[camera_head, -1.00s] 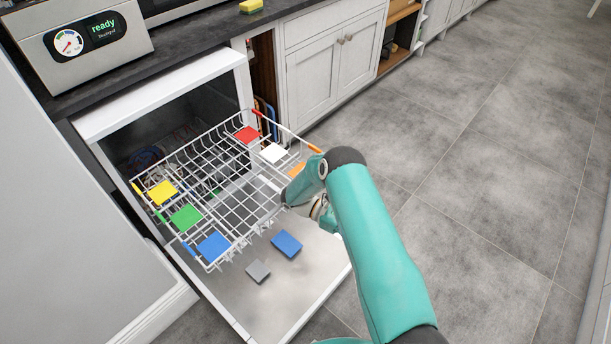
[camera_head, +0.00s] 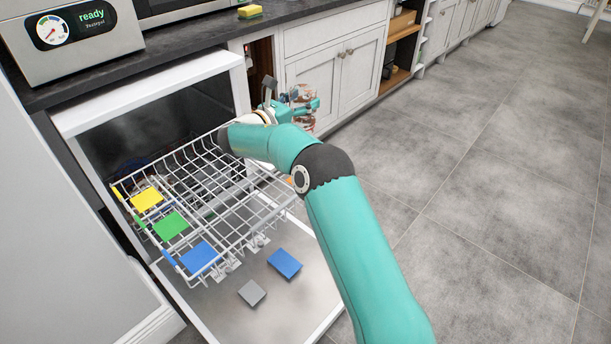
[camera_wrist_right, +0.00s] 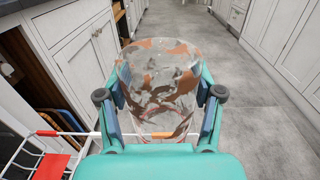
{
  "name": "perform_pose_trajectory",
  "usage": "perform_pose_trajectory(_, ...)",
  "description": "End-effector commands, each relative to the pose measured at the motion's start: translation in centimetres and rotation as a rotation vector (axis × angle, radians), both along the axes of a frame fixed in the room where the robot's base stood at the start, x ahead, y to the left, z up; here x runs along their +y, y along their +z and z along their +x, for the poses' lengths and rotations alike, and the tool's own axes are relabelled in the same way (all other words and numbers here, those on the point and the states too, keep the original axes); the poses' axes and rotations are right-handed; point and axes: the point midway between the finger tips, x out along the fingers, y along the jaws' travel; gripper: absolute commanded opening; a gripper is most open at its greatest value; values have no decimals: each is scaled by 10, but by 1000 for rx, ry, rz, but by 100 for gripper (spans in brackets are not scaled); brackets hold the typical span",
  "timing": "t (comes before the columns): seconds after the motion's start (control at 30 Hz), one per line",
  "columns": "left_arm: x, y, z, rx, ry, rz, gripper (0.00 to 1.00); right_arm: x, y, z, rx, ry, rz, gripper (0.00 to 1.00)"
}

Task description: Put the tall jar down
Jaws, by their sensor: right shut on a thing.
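The tall jar (camera_wrist_right: 160,85) is clear glass with reddish-brown and white patches. It fills the middle of the right wrist view, between the two fingers of my right gripper (camera_wrist_right: 160,105), which is shut on it. In the head view the jar (camera_head: 301,96) shows small and partly hidden behind my right gripper (camera_head: 293,107). There the gripper is past the far right corner of the dishwasher rack, in front of the white cabinet doors. What lies directly under the jar is hidden. My left gripper is not in view.
The white wire rack (camera_head: 235,205) is pulled out over the open dishwasher door (camera_head: 215,300). Yellow, green and blue tiles lie along its near left side. A blue tile (camera_head: 284,263) and a grey tile (camera_head: 252,292) lie on the door. A sponge (camera_head: 250,12) sits on the dark counter (camera_head: 205,35). Floor is clear at right.

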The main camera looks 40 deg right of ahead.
Motion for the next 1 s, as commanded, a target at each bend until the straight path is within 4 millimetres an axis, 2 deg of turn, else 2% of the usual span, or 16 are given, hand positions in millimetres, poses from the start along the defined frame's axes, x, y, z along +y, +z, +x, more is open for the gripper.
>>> perform_pose_trajectory(0.5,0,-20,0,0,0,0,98,0,-127,-1,3,-3,1,14)
perform_pose_trajectory(0.6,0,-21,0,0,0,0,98,0,-140,-1,1,-3,1,14)
perform_pose_trajectory(0.87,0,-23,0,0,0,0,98,-1,-158,-1,2,-3,0,14)
perform_pose_trajectory(1.0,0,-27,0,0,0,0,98,-1,-179,-1,2,-3,0,14)
